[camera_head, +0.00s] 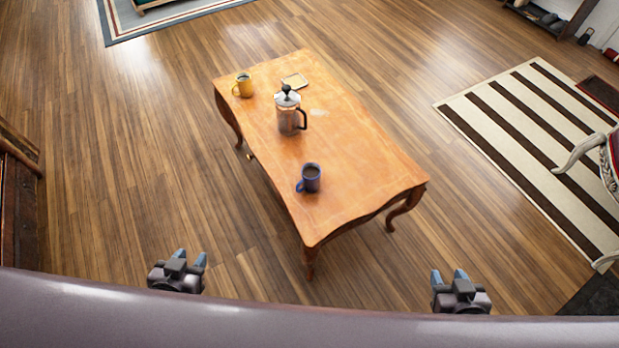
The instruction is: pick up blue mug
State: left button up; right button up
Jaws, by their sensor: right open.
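A blue mug (311,178) with dark contents stands upright on the near part of a wooden coffee table (345,131). Its handle points to the lower left. My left gripper (190,258) is at the lower left, over the floor, with its two fingertips apart and nothing between them. My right gripper (449,275) is at the lower right, open and empty. Both grippers are well apart from the table and the mug.
A glass coffee press (288,118) stands mid-table behind the mug. A striped rug (520,115) and part of a chair (590,152) are at right. Floor left of the table is clear.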

aim_at(311, 172)
jog(key=j+z, duration=0.15)
jog(key=z, duration=0.55)
jog(key=j+z, duration=0.7)
jog(key=k+j+z, duration=0.2)
jog(key=j, duration=0.2)
jog(key=k+j+z, duration=0.15)
jog(key=j, duration=0.3)
jog(key=k+j, duration=0.15)
jog(key=j, duration=0.25)
jog(key=k+j+z, duration=0.1)
jog(key=j, duration=0.3)
jog(key=k+j, duration=0.25)
jog(key=j, duration=0.15)
jog(key=k+j+z, duration=0.1)
jog(key=j, duration=1.2)
